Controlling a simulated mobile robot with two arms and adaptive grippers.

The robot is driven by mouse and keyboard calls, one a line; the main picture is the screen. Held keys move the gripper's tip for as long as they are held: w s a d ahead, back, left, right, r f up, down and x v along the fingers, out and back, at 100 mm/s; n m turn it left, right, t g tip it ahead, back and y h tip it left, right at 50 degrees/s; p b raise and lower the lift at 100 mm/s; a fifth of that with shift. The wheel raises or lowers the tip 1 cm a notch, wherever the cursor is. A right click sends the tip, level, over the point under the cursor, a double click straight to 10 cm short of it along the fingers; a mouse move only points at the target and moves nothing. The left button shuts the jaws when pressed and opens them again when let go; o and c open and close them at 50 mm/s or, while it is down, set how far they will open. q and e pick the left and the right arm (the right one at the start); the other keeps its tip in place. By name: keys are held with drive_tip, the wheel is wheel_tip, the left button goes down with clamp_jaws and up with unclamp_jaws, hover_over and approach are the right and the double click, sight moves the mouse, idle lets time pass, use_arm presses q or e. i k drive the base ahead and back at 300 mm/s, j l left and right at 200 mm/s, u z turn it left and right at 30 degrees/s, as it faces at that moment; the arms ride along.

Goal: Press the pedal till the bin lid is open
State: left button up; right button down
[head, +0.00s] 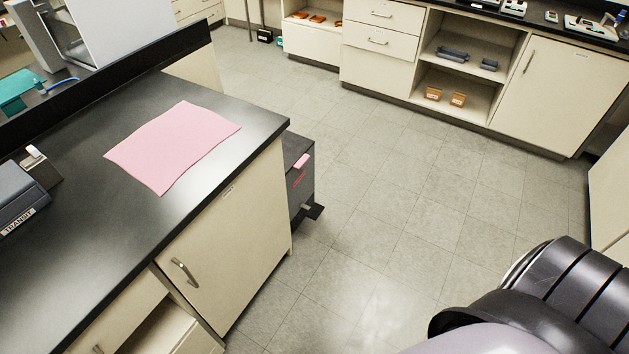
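A dark grey bin (300,180) stands on the floor just beyond the end of the near bench, which hides part of it. Its lid (296,148) looks closed, with a pink label on its edge and red marking on the front. A black pedal (315,211) sticks out at the bin's base, low over the floor. Neither of my grippers is in view. A dark, rounded part of my own body fills the lower right corner, well apart from the bin.
The near bench (75,240) has a black top with a pink sheet (175,145) and a grey case marked TRANSIT (18,200). Cream cabinets (560,95) with open shelves line the far wall. The tiled floor (400,215) between is clear.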

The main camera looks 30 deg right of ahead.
sight(313, 211)
drive_tip(key=i+l, duration=0.1)
drive_tip(key=l, duration=0.55)
drive_tip(key=i+l+u, duration=0.15)
drive_tip(key=l, duration=1.15)
drive_tip(key=i+u, duration=0.05)
drive_tip(key=i, duration=0.05)
